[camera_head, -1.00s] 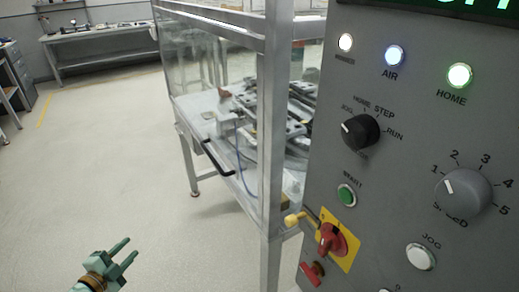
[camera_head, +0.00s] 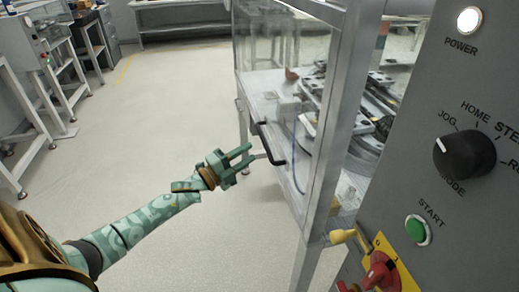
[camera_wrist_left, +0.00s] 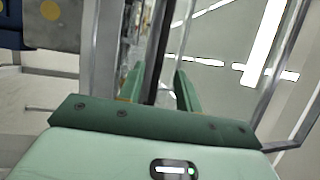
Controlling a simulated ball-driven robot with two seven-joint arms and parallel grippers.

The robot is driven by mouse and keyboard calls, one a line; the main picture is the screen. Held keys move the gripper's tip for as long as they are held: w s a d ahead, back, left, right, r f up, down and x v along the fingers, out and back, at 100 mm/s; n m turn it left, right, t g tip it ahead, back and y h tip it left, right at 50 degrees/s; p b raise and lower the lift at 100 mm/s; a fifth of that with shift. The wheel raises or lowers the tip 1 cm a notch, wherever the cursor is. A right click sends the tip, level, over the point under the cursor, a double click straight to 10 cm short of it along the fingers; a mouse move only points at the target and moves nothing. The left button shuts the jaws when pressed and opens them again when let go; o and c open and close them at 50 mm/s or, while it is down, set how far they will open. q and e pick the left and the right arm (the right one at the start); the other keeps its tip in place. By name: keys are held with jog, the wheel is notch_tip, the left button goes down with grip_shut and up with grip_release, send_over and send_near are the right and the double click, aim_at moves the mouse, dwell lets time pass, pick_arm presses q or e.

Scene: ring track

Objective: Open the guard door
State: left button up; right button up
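The guard door (camera_head: 306,50) is a clear panel in a metal frame on the machine enclosure, and it looks shut. Its black handle (camera_head: 270,146) sits low on the panel's outer side. My left gripper (camera_head: 251,154) is open and empty, with its fingertips just left of the handle in the head view. In the left wrist view, my left gripper's two green fingers (camera_wrist_left: 160,88) are apart, and a dark bar (camera_wrist_left: 158,50), probably the handle, runs up between them. I cannot tell whether they touch it. My right gripper is not in view.
A grey control panel (camera_head: 445,95) with a black mode knob (camera_head: 467,155), a green start button (camera_head: 417,229) and a red switch (camera_head: 381,272) stands at the right. A yellow piece (camera_head: 343,236) sticks out beside the frame post. Floor (camera_head: 185,110) left of the enclosure is clear.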

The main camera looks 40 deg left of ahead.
pick_arm(q)
jog(key=x, duration=0.5)
jog(key=shift+b, duration=0.4)
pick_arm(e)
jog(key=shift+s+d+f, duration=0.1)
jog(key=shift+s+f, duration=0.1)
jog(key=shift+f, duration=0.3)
pick_arm(q)
jog(key=shift+s, duration=0.1)
